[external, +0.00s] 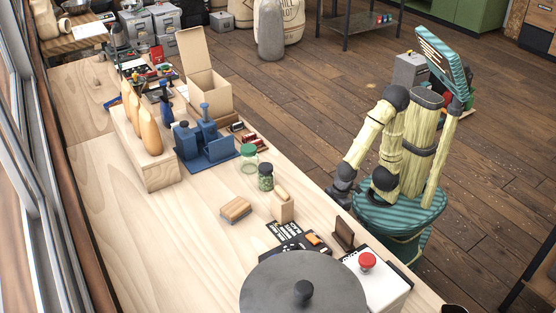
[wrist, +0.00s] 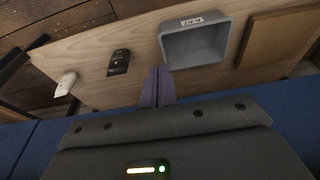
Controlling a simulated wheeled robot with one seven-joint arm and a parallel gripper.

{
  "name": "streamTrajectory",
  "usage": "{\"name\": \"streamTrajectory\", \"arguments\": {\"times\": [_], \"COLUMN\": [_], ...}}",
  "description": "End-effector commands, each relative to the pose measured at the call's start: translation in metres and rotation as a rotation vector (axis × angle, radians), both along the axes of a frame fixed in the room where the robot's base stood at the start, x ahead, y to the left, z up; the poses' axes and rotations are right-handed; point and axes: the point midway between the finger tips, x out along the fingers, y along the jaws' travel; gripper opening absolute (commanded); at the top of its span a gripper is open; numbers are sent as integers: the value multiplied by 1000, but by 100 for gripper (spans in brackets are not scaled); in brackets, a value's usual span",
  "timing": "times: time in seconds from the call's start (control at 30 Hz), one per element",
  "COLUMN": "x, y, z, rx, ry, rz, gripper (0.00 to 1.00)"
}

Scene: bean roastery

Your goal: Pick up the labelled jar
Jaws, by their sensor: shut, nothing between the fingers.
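Two small jars stand side by side on the long wooden bench in the external view. One is a clear jar with a green lid (external: 249,158). The other is a jar with a dark lid and green contents (external: 265,177), nearer the robot's edge of the bench. I cannot read a label on either. My gripper (wrist: 158,88) is shut and empty in the wrist view, its purple fingers together. No jar shows in that view. In the external view my arm is folded beside the bench, apart from the jars, and its fingers cannot be made out.
Close to the jars are a blue bottle stand (external: 215,151), a wooden block (external: 236,209) and a small upright tan bag (external: 282,205). A large grey round lid (external: 290,290) lies in front. The wrist view shows a grey bin (wrist: 194,46) and a black device (wrist: 119,62).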

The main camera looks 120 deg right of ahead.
Motion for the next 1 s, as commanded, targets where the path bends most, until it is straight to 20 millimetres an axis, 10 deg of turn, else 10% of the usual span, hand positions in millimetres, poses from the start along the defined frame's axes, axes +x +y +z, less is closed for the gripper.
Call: {"name": "streamTrajectory", "arguments": {"times": [0.23, 0.6, 1.0], "x": [0, 0, 2], "y": [0, 0, 8], "z": [0, 0, 1], "rx": [0, 0, 4], "ry": [0, 0, 10], "rz": [0, 0, 43], "gripper": [0, 72, 72]}}
